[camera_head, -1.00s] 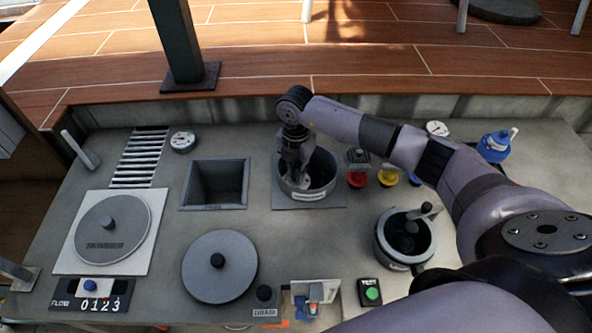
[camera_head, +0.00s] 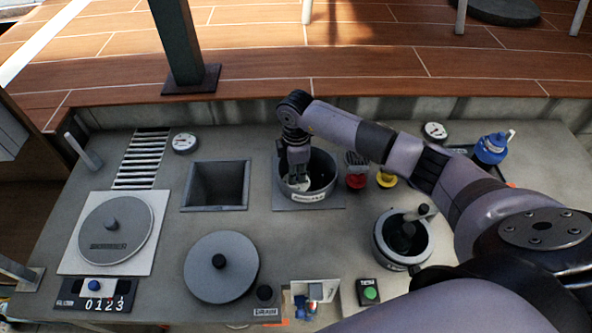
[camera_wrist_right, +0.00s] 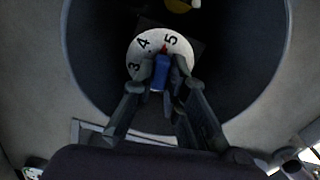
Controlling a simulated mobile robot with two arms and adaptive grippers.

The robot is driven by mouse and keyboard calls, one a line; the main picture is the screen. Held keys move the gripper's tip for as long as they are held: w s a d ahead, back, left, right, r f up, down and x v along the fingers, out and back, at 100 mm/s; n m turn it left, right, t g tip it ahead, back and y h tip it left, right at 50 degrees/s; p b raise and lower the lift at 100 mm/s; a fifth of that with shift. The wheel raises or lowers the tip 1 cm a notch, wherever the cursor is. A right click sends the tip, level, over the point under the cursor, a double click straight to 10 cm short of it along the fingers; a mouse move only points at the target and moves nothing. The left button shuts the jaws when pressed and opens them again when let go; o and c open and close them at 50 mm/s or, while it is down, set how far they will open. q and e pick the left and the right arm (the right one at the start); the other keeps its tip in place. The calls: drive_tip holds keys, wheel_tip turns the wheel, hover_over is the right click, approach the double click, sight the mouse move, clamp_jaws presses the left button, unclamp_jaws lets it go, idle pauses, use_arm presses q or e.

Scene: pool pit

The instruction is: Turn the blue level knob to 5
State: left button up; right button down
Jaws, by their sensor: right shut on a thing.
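The blue level knob (camera_wrist_right: 160,72) sits on a white dial (camera_wrist_right: 135,55) at the bottom of a round grey well (camera_head: 328,188). The numbers 3, 4 and 5 show on the dial in the wrist view. A red pointer tip lies between 4 and 5, nearer 5. My right gripper (camera_head: 299,180) reaches down into the well. Its fingers (camera_wrist_right: 160,88) are shut on the knob, one on each side. In the head view the fingers hide the knob, and only part of the white dial shows. My left gripper is not in view.
A square basin (camera_head: 216,186) lies left of the well. Red (camera_head: 356,181) and yellow (camera_head: 386,179) knobs stand close on its right. A second round pot (camera_head: 404,240), a round lid (camera_head: 221,266) and a flow panel (camera_head: 94,301) are nearer. My right arm crosses the counter's right side.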

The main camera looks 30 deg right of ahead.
drive_tip(key=shift+r+m, duration=0.1)
drive_tip(key=shift+m, duration=0.8)
drive_tip(key=shift+w, duration=0.1)
drive_tip(key=c, duration=1.6)
unclamp_jaws()
wheel_tip(320, 180, up, 12)
